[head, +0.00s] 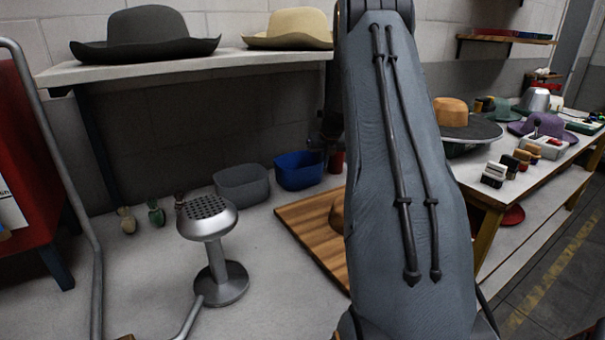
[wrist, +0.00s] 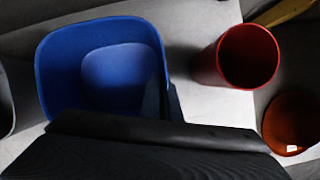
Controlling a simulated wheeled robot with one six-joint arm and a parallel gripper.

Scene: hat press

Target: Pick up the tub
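Two tubs stand on the grey surface below the shelf in the head view. The blue tub (head: 300,172) is on the right and the grey tub (head: 242,187) is to its left. In the wrist view the blue tub (wrist: 100,70) is seen from above, open and apparently empty, with its near side hidden. A sliver of the grey tub (wrist: 5,105) shows at the left edge. My gripper (wrist: 150,140) shows only as a dark shape along the bottom of the wrist view, overlapping the tub's near edge. Its fingertips cannot be made out. I cannot tell whether it touches the tub.
A red cup (wrist: 247,57) stands close right of the blue tub, with an orange-red round container (wrist: 290,125) beyond. A wooden board (head: 312,232) and a metal stand (head: 220,270) are nearer. A shelf (head: 190,68) with hats overhangs the tubs.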

